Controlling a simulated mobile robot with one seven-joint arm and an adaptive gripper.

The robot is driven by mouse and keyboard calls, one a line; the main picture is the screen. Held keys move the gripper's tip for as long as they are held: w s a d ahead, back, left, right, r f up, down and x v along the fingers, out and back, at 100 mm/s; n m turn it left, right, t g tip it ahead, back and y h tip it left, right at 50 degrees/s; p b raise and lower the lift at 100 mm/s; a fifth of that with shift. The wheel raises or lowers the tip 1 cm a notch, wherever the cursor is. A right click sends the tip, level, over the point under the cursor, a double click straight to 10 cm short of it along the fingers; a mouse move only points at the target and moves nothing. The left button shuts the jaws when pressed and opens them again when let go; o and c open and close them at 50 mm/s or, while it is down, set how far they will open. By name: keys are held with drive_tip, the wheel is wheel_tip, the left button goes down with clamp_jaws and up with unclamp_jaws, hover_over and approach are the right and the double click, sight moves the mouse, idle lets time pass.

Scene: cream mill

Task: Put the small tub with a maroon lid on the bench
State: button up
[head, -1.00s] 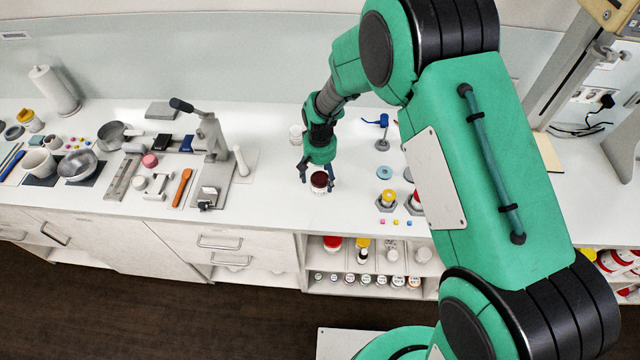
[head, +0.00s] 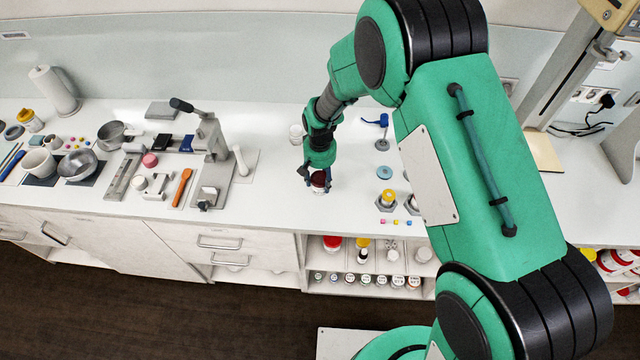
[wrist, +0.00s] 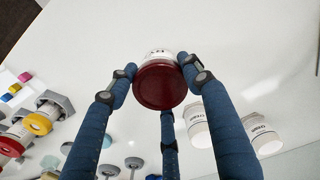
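The small tub with a maroon lid (head: 319,181) stands upright on the white bench (head: 270,205), near its front edge. In the wrist view its round maroon lid (wrist: 160,86) faces the camera, with a bit of the white labelled side showing beyond it. My gripper (head: 318,182) is over the tub from above. In the wrist view its three blue fingers (wrist: 160,82) close in around the lid and appear to touch it on both sides and at the near edge. The tub's base is mostly hidden in the wrist view; I see no clear gap under it in the head view.
A grey lever press (head: 212,150) stands to the left, beside an orange-handled tool (head: 182,187). Yellow-topped hexagonal holders (head: 387,199) and small coloured cubes (head: 396,222) lie to the right. White tubs (wrist: 194,125) stand close by.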

sight(320, 177)
drive_tip(key=c, duration=0.3)
drive_tip(key=shift+r, duration=0.15)
drive_tip(key=shift+r, duration=0.5)
wheel_tip(320, 177, up, 2)
drive_tip(key=shift+r, duration=0.1)
drive_tip(key=s+d, duration=0.3)
drive_tip(key=s, duration=0.4)
drive_tip(key=s+d+r, duration=0.1)
drive_tip(key=s+d, duration=0.2)
drive_tip(key=s, duration=0.5)
drive_tip(key=shift+r, duration=0.25)
drive_tip(key=shift+w+b, duration=0.2)
drive_tip(key=shift+b, duration=0.15)
